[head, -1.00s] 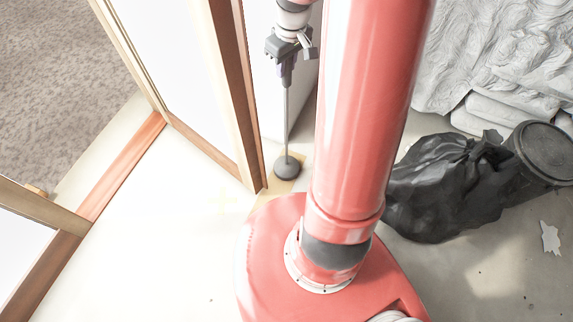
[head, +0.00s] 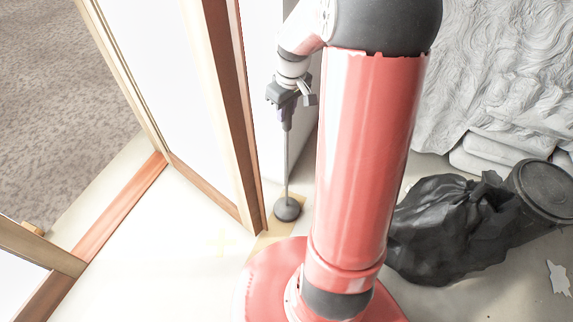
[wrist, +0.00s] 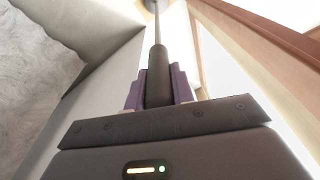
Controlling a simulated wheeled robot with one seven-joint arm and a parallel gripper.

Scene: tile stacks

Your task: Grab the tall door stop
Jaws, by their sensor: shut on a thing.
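The tall door stop (head: 287,170) is a thin grey rod with a dark round base and a dark grip at its top. In the head view it stands upright beside the end of the door frame, its base on or just over a tan patch of floor. My gripper (head: 286,100) is at its top end. In the wrist view the dark grip of the door stop (wrist: 158,75) sits between the purple fingers of my gripper (wrist: 158,90), which are shut on it. The rod runs away toward the base at the top edge. I cannot tell whether the base touches the floor.
A wooden door frame post (head: 232,120) stands close to the left of the door stop. A black bag (head: 450,225) and a dark bin (head: 545,190) lie at the right. Grey draped material (head: 500,70) is behind them. Pale floor (head: 170,260) at the front left is clear.

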